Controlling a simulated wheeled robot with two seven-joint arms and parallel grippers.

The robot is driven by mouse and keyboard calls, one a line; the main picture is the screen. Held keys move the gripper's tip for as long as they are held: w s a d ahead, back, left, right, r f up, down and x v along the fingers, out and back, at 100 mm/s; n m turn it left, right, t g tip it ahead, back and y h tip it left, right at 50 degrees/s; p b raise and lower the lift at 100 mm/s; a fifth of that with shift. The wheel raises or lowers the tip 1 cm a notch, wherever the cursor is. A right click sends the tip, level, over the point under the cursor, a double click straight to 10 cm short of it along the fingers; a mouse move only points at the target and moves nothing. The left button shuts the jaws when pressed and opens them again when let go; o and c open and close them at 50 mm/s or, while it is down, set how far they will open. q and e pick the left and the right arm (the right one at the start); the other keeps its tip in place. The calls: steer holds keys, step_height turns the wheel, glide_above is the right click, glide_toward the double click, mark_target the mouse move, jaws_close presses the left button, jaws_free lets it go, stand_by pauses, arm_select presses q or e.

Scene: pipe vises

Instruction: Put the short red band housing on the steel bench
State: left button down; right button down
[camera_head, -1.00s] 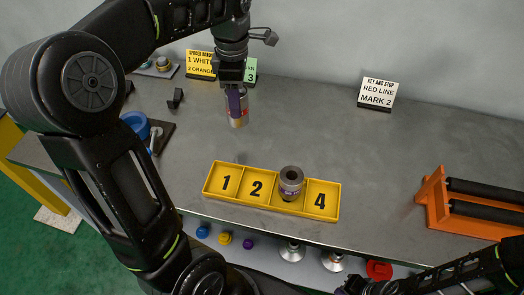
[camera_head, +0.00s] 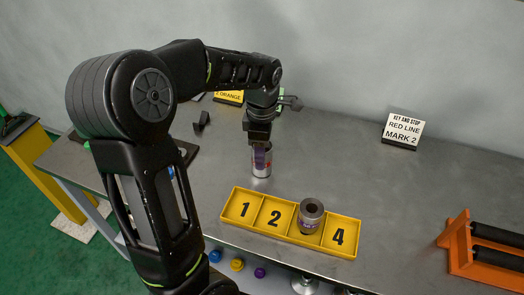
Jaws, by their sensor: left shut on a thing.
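My left gripper (camera_head: 261,150) points down and is shut on a short metal housing (camera_head: 261,170). A little red shows low on its side; the fingers hide its upper part. It is upright over the steel bench (camera_head: 370,180), just behind the yellow tray. I cannot tell whether its bottom touches the bench. Another grey housing (camera_head: 311,213) with a purple mark stands upright in the yellow tray (camera_head: 245,222), in the compartment between 2 and 4. My right gripper is not in view.
A card reading RED LINE MARK 2 (camera_head: 405,130) stands at the back right. An orange roller stand (camera_head: 460,250) is at the right edge. A yellow card (camera_head: 229,97) is partly hidden behind my left arm.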

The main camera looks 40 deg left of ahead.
arm_select(q)
steer(key=shift+f, duration=0.1)
steer(key=c, duration=0.6)
jaws_free()
step_height(320, 180, up, 12)
steer(key=shift+r, duration=0.2)
stand_by(0.8)
